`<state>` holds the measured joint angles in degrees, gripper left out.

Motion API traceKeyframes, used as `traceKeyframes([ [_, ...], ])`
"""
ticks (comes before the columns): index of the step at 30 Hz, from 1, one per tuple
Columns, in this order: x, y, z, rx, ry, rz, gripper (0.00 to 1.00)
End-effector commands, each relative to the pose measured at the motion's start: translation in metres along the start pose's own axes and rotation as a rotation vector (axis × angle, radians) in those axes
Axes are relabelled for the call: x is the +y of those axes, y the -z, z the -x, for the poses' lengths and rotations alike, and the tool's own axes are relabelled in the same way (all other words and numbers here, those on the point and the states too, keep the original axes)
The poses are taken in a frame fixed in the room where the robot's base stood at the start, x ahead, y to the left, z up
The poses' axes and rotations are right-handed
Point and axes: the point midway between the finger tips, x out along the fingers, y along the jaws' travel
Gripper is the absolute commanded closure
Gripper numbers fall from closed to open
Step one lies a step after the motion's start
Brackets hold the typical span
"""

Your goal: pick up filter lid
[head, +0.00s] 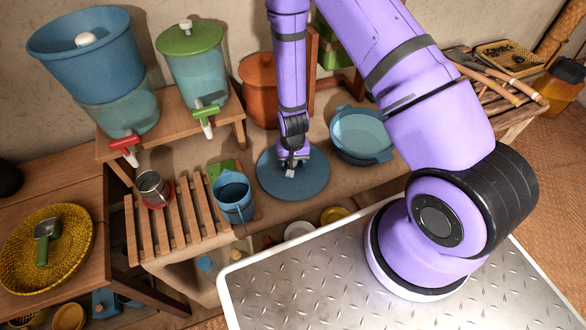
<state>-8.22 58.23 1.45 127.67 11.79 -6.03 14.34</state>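A flat round blue lid (310,187), which looks like the filter lid, lies on the shelf in the middle of the head view. My gripper (291,171) points down over the middle of this lid, at or just above its centre. The gripper hides the lid's centre, so I cannot tell whether the fingers touch or hold a knob there. The fingers are too small to show whether they are open or shut. A large blue filter (90,66) stands uncovered at the upper left, with a white piece inside and a red tap below.
A second filter (196,75) wears a green lid. A blue basin (362,134) stands right of the round lid, and a blue mug (233,195) is close on its left, by a slatted rack (180,232). An orange pot (262,88) stands behind.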

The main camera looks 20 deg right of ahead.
Motion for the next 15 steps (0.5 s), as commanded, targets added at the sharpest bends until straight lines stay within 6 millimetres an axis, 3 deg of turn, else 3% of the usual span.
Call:
traceKeyframes([
  [1, 0.0001, 0.0000, 0.0001, 0.000, 0.000, 0.000, 0.54],
  [6, 0.0001, 0.0000, 0.0001, 0.000, 0.000, 0.000, 0.90],
  [15, 0.0001, 0.0001, 0.0012, 0.000, 0.000, 0.000, 0.91],
])
